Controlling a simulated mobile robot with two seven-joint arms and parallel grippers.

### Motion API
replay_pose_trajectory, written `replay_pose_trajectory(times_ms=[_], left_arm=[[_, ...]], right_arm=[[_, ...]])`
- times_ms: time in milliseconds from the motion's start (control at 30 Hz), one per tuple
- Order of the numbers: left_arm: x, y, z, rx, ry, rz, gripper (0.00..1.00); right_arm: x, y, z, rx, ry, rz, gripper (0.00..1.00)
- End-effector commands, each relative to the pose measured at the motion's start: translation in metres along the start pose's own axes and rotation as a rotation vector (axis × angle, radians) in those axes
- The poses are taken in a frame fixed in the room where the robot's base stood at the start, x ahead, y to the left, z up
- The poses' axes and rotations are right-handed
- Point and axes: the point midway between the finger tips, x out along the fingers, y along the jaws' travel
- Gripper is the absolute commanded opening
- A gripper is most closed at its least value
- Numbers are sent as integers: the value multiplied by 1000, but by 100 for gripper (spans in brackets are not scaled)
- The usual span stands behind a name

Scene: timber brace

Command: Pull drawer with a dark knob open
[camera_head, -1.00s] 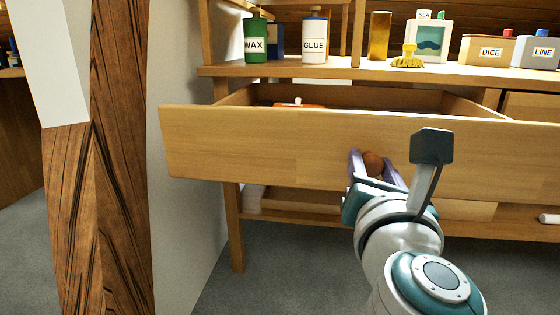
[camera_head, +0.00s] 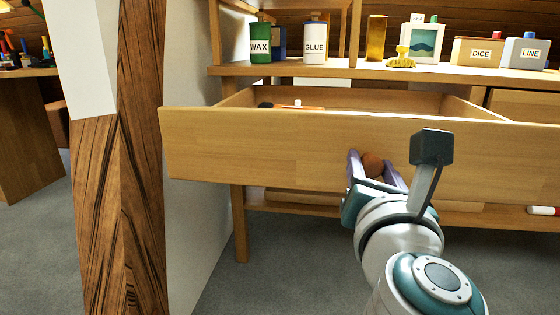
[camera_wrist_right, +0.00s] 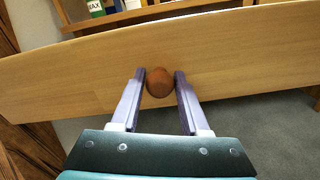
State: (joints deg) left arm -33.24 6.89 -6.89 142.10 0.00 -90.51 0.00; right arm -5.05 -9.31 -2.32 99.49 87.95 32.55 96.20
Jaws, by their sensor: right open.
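The drawer (camera_head: 260,150) has a pale wood front and stands well out from the workbench; part of its inside shows, with an orange item (camera_head: 300,106) in it. Its round reddish-brown knob (camera_head: 373,164) sits on the front and also shows in the right wrist view (camera_wrist_right: 159,82). My right gripper (camera_head: 368,157) is open, its two purple fingers on either side of the knob. In the right wrist view (camera_wrist_right: 160,76) a small gap shows between knob and fingers. My left gripper is not in view.
A timber post (camera_head: 140,170) and white wall edge stand close on the left. Above the drawer, a shelf (camera_head: 340,69) holds a green WAX can (camera_head: 260,43), a GLUE bottle (camera_head: 314,42) and several boxes. Grey floor (camera_head: 300,265) is clear below.

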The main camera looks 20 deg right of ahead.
Motion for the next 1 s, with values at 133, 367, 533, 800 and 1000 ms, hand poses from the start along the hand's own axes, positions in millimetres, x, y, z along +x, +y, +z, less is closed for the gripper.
replay_pose_trajectory(times_ms=[133,367,533,800,1000], left_arm=[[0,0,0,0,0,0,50],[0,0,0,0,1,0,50],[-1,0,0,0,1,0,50],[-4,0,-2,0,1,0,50],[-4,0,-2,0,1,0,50]], right_arm=[[0,0,0,0,0,0,63],[0,0,0,0,0,0,71],[-6,0,0,0,1,0,71],[-55,0,-1,-1,5,-1,71],[-88,0,-1,-2,3,0,71]])
